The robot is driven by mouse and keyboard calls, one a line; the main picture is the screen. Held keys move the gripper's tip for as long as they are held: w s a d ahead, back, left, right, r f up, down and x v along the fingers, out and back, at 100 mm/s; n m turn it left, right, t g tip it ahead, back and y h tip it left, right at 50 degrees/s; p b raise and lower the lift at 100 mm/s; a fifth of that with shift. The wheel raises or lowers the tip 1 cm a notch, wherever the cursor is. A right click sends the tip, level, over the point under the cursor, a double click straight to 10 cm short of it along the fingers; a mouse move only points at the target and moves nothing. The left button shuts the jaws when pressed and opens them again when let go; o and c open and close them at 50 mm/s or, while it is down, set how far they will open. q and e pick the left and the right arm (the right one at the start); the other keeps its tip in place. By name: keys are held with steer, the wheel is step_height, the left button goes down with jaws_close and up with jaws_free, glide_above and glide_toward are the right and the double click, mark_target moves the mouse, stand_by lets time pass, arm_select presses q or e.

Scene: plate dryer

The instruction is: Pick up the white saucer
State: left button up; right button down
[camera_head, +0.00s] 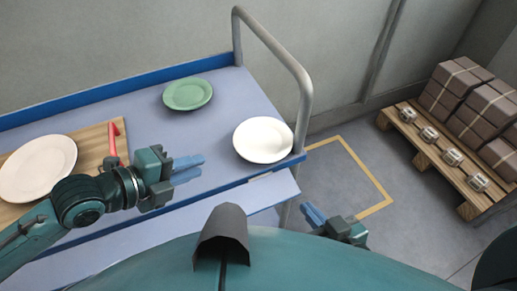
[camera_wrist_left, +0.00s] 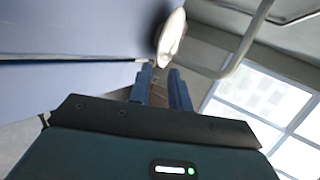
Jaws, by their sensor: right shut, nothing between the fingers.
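The white saucer (camera_head: 263,139) lies flat on the blue-grey cart top near its right end. It also shows edge-on in the left wrist view (camera_wrist_left: 171,38), just beyond the fingertips. My left gripper (camera_head: 200,167) is to the left of the saucer, apart from it. Its two blue fingers point toward the saucer with a gap between them, empty; the gap also shows in the left wrist view (camera_wrist_left: 160,75). My right gripper (camera_head: 308,214) is low in the head view, off the cart's right end, shut and empty.
A green plate (camera_head: 187,94) lies behind, left of the saucer. A larger off-white plate (camera_head: 37,167) and a red-handled item (camera_head: 113,140) lie on a wooden board (camera_head: 90,142). A grey rail (camera_head: 299,75) rises at the cart's right end. A pallet (camera_head: 425,147) with boxes stands right.

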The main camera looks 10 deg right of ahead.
mark_target(240, 154)
arm_select(q)
steer(key=x, duration=1.3)
steer(key=shift+d+b, duration=0.1)
steer(key=shift+b, duration=0.25)
jaws_close()
